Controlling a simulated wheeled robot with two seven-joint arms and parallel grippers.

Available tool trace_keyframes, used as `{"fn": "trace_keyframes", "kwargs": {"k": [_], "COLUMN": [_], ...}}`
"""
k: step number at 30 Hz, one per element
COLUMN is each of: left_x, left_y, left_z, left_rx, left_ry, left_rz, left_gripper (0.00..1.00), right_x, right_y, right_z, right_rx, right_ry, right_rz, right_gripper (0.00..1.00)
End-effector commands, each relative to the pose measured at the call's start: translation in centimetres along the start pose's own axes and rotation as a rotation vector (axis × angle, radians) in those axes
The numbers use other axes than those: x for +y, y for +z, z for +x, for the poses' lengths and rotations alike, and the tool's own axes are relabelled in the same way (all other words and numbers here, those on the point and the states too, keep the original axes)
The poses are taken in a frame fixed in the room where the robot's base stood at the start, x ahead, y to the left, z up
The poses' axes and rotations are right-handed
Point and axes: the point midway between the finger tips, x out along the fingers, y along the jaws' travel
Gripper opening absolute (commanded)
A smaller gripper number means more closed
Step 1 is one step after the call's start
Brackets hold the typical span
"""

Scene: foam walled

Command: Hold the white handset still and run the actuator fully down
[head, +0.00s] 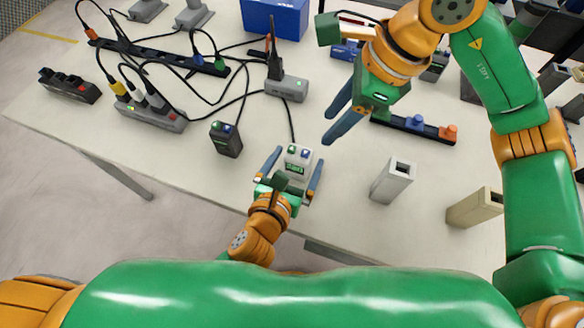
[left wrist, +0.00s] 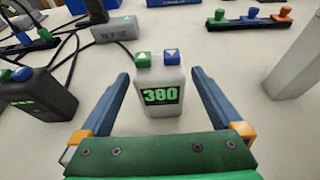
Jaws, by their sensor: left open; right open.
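The white handset (head: 299,160) stands upright on the table near its front edge. In the left wrist view the handset (left wrist: 163,92) has a green button and a blue button on top and a green display reading 380. My left gripper (head: 294,168) is open, its fingers on either side of the handset, with gaps showing on both sides in the left wrist view. My right gripper (head: 334,118) is open and empty, above the table behind and to the right of the handset. I cannot tell for certain which device is the actuator.
A dark handset (head: 226,139) with similar buttons stands to the left. A grey unit (head: 288,88) with a dark upright part is behind. A white hollow post (head: 392,181) and a beige one (head: 475,207) stand right. Power strips and cables crowd the back left.

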Motion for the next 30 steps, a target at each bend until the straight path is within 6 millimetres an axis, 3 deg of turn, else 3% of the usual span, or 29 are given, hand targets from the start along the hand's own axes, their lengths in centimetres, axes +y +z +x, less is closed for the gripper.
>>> {"fn": "trace_keyframes", "kwargs": {"k": [6, 15, 17, 26, 30], "left_x": [0.0, 0.0, 0.0, 0.0, 0.0], "left_y": [0.0, -0.1, -0.1, -0.1, -0.1], "left_z": [3.4, 4.0, 4.0, 3.9, 3.9], "left_rx": [0.0, 0.002, 0.002, 0.002, 0.002], "left_ry": [0.0, -0.001, -0.001, -0.001, -0.001], "left_rz": [0.0, -0.003, -0.003, -0.003, -0.003], "left_gripper": [1.0, 1.0, 0.86, 0.06, 0.04], "right_x": [0.0, 0.0, 0.0, 0.0, 0.0], "right_y": [0.0, 0.0, 0.0, 0.0, 0.0], "right_z": [0.0, 0.0, 0.0, 0.0, 0.0], "right_rx": [0.0, 0.0, 0.0, 0.0, 0.0], "right_ry": [0.0, 0.0, 0.0, 0.0, 0.0], "right_rz": [0.0, 0.0, 0.0, 0.0, 0.0], "right_gripper": [0.5, 0.5, 0.5, 0.5, 0.15]}}
